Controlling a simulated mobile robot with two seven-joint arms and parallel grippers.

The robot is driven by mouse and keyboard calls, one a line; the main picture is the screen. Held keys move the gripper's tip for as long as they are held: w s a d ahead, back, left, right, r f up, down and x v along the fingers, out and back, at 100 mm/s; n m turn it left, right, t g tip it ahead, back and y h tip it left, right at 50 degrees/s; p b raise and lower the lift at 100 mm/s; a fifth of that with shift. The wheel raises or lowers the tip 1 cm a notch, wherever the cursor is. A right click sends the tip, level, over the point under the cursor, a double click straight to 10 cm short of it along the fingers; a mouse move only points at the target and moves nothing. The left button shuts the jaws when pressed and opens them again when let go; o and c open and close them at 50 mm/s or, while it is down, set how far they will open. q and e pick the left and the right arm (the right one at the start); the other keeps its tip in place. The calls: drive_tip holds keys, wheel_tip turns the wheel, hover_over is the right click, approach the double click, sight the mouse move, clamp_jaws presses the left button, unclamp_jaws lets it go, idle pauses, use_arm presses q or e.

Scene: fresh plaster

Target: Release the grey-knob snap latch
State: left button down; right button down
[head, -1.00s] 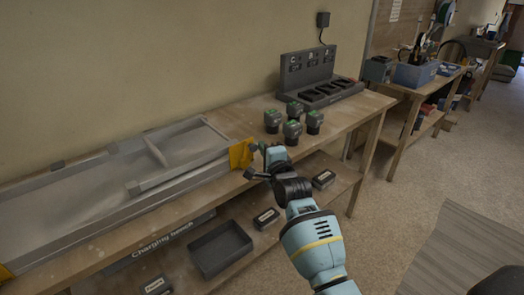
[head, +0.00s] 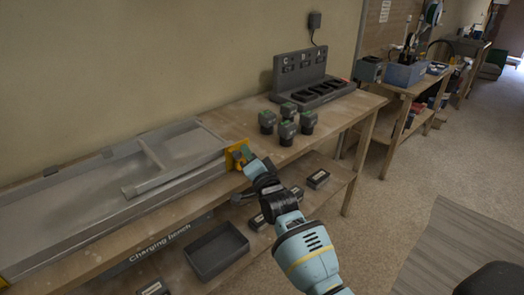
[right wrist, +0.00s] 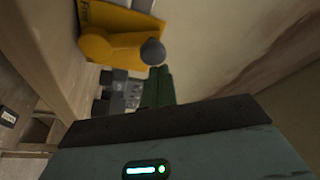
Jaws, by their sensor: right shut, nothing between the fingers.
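A yellow bracket (head: 233,158) is fixed at the right end of the long grey tray on the bench. The right wrist view shows it (right wrist: 115,45) with a round grey knob (right wrist: 152,52) at its edge. My right gripper (head: 246,153) is at the bracket, and its fingers hide part of it in the head view. In the right wrist view the dark green fingers (right wrist: 157,88) are together and empty, just below the knob in the picture. I cannot tell whether they touch it. My left gripper is in neither view.
Several batteries (head: 287,131) stand right of the bracket, before a charging dock (head: 312,92). The grey tray (head: 110,190) fills the bench's left. The lower shelf holds an open bin (head: 217,251) and boxes (head: 318,179). The floor on the right has free room.

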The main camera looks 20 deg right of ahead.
drive_tip(key=shift+s+a+n, duration=0.1)
drive_tip(key=shift+a+n, duration=0.1)
drive_tip(key=shift+n, duration=0.1)
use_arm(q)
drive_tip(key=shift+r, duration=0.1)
use_arm(e)
drive_tip(key=shift+r, duration=0.1)
idle(0.3)
